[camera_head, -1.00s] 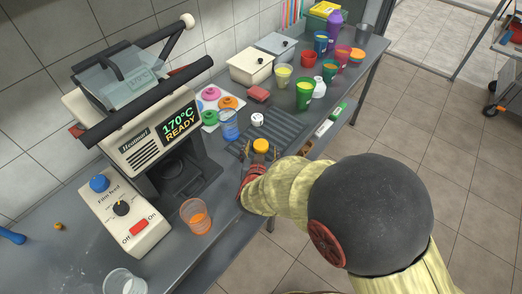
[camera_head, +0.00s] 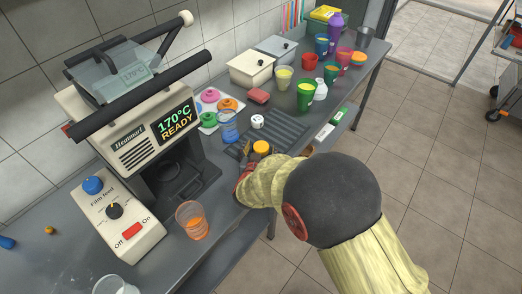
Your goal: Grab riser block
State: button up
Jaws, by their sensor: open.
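My gripper (camera_head: 247,155) is low over the front edge of the worktable, mostly hidden behind my own padded arm. The one finger I can make out stands up just left of a jar with a yellow lid (camera_head: 261,147). I see nothing held, and cannot tell whether the gripper touches the jar. I cannot identify the riser block for certain. A small red block-like item (camera_head: 258,96) lies farther back on the table, well apart from the gripper.
The sealing machine (camera_head: 130,140) reads "170°C READY" and stands left of the gripper. An orange-tinted cup (camera_head: 192,221) and a blue clear cup (camera_head: 229,128) are nearby. A dark ribbed mat (camera_head: 280,132) lies behind the jar. Coloured cups crowd the far end.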

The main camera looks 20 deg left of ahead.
jog(key=shift+c, duration=0.4)
jog(key=c, duration=1.1)
jog(key=shift+r, duration=0.15)
jog(key=shift+c, duration=0.4)
